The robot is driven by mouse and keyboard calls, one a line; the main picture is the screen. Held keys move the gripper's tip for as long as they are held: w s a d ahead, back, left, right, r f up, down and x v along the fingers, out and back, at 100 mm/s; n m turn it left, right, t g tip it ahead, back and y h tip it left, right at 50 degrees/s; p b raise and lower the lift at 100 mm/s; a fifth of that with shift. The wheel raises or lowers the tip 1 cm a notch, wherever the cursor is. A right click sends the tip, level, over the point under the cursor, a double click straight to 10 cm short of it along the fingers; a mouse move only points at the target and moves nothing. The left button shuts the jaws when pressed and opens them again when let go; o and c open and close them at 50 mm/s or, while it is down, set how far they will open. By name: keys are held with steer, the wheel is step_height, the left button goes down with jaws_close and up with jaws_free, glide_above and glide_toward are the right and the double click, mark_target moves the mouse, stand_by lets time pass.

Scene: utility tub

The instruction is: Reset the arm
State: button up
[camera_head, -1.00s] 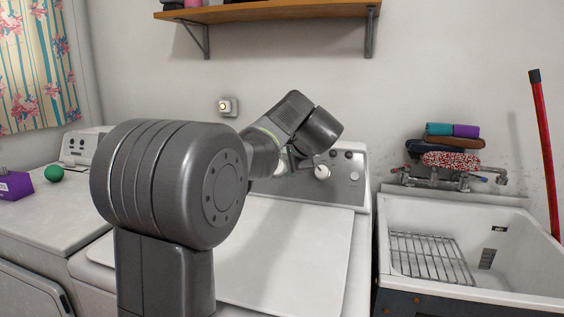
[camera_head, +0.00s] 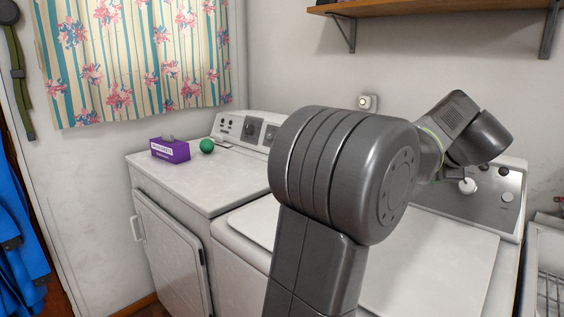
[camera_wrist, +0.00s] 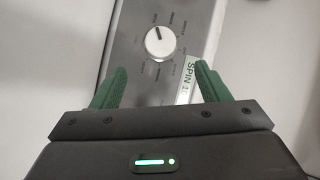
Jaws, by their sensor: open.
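My arm rises through the middle of the head view and reaches toward the washer's control panel (camera_head: 487,200). My gripper (camera_wrist: 160,82) shows in the wrist view with its two green fingers spread apart and nothing between them. In that view a white dial knob (camera_wrist: 160,42) on the grey panel lies just beyond the fingertips, between them. A label reading "SPIN" (camera_wrist: 187,78) is near the right finger. In the head view the gripper is mostly hidden behind my arm, close to a white knob (camera_head: 467,186). I cannot tell whether it touches the panel.
The washer lid (camera_head: 440,265) is shut and bare. The dryer (camera_head: 215,180) at left carries a purple tissue box (camera_head: 170,150) and a green ball (camera_head: 207,146). A wooden shelf (camera_head: 440,8) hangs above, and the sink (camera_head: 547,240) is at the right edge.

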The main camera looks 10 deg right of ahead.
steer(key=b+x, duration=0.1)
steer(key=x, duration=0.9)
steer(key=shift+w+f, duration=0.2)
steer(key=shift+w, duration=0.1)
steer(key=shift+s+r, duration=0.1)
